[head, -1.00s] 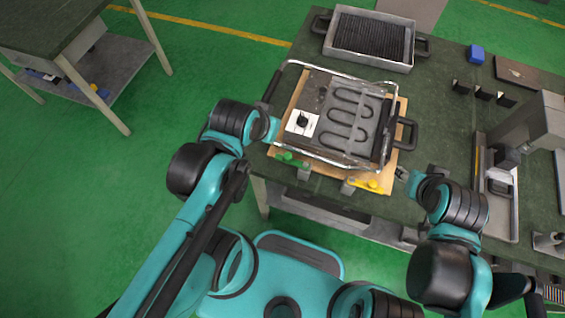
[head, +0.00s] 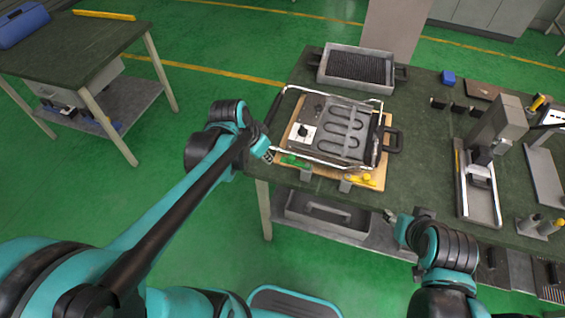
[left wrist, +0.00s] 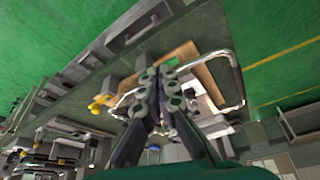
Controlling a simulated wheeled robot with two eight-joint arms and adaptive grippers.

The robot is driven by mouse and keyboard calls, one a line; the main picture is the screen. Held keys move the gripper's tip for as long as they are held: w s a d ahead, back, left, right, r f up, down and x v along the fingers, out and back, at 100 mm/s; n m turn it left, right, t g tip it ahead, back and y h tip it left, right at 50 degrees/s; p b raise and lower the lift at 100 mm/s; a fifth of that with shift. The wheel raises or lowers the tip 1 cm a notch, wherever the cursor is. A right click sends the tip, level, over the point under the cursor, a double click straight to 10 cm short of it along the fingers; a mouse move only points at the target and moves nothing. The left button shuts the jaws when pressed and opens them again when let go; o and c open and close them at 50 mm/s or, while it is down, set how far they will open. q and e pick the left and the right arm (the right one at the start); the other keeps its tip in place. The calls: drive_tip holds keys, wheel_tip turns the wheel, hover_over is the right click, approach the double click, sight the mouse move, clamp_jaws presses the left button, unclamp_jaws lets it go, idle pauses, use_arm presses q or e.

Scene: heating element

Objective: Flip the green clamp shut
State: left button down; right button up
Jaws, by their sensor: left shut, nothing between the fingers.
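The green clamp (head: 294,162) sits at the front left edge of the wooden board (head: 326,173), in front of the heating element (head: 342,132). Its handle looks low, but I cannot tell whether it is closed. My left gripper (head: 268,156) is just left of the clamp, shut and empty, with a small gap showing. In the left wrist view the closed fingers (left wrist: 166,78) partly cover the clamp area. The yellow clamp (head: 362,180) is at the board's front right. My right gripper (head: 390,216) is in front of the table, too small to read.
A metal tube frame (head: 318,164) surrounds the heating element. A grey tray (head: 362,69) stands behind it. The green table (head: 420,150) has free room right of the board.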

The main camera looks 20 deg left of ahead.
use_arm(q)
drive_tip(key=shift+f, duration=0.1)
drive_tip(key=b, duration=0.5)
approach(296, 161)
drive_tip(key=s+a+f, duration=0.3)
drive_tip(key=s+f, duration=0.1)
drive_tip(key=f, duration=0.1)
drive_tip(key=w, duration=0.2)
drive_tip(key=w+d+b, duration=0.1)
drive_tip(key=w, duration=0.1)
drive_tip(key=shift+d, duration=0.15)
